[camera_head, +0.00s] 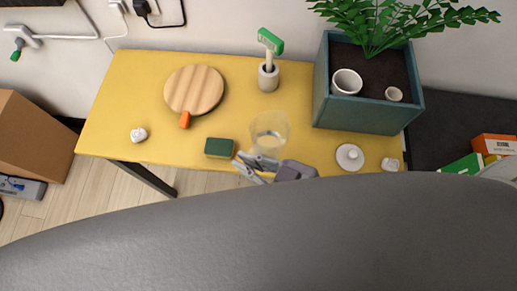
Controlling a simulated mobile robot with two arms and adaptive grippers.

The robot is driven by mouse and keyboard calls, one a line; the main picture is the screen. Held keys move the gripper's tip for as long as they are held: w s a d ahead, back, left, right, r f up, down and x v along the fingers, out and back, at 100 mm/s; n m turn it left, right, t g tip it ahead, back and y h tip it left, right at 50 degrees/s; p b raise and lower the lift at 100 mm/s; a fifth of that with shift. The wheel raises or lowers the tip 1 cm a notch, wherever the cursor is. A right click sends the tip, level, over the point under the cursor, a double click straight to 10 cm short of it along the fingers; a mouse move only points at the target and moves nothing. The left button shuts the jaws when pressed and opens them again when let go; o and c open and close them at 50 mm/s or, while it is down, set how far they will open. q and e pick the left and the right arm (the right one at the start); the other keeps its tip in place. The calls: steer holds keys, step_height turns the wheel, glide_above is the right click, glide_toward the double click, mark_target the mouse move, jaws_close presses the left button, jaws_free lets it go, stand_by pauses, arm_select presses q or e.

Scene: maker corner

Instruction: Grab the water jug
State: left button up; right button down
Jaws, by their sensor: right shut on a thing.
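The water jug (270,128) is a clear, see-through vessel standing near the front middle of the yellow table. My right gripper (252,163) is at the jug's near side, with its grey fingers shut on the jug's lower near part. The exact contact is hard to make out because the jug is transparent and small in view. My left gripper is not in view.
A green sponge (219,147) lies just left of the gripper. A cup with a green brush (269,77), a round wooden board (194,89) and a planter box (368,115) stand behind. A white lid-like disc (350,157) lies right. My grey arm covers the foreground.

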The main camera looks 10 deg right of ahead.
steer(key=shift+s+a+r+p, duration=0.25)
steer(key=shift+s+a+r, duration=0.1)
steer(key=shift+s+a, duration=0.2)
steer(key=shift+s+a+r+p, duration=0.2)
steer(key=shift+s+a+r, duration=0.15)
steer(key=shift+s+a, duration=0.15)
